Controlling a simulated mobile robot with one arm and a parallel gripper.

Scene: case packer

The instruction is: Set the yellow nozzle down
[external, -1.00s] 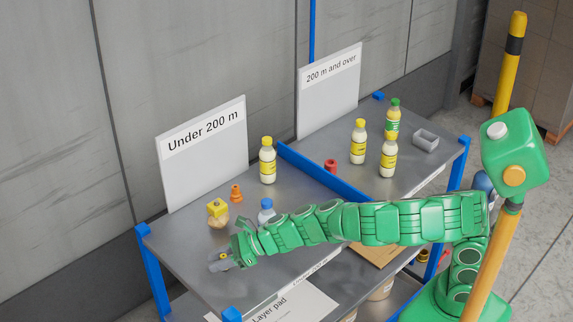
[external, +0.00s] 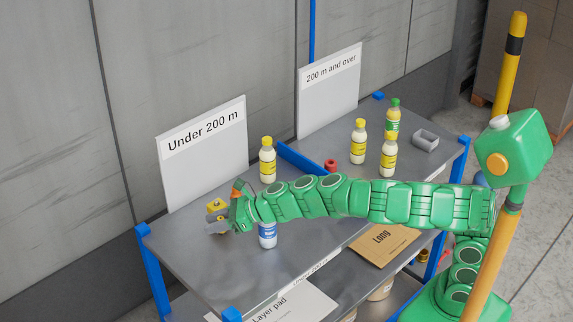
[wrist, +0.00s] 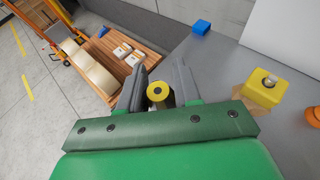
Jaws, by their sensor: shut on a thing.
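My gripper (wrist: 157,85) has its two grey fingers around the yellow nozzle (wrist: 158,92), seen end-on as a yellow ring with a dark hole. In the external view my gripper (external: 216,226) is at the left part of the grey table, in front of the "Under 200 m" board. The nozzle is not clear there, and I cannot tell whether it touches the table. A yellow block with a metal knob (wrist: 263,88), on a tan object, is right of my gripper in the wrist view. The block also shows just behind my gripper in the external view (external: 216,205).
An orange fitting (external: 237,187) is partly hidden behind my gripper. A blue-and-white bottle (external: 267,235) stands in front of my arm. The "Under 200 m" board (external: 205,155) stands behind. A blue divider (external: 300,162) separates the sides. The table's front left is clear.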

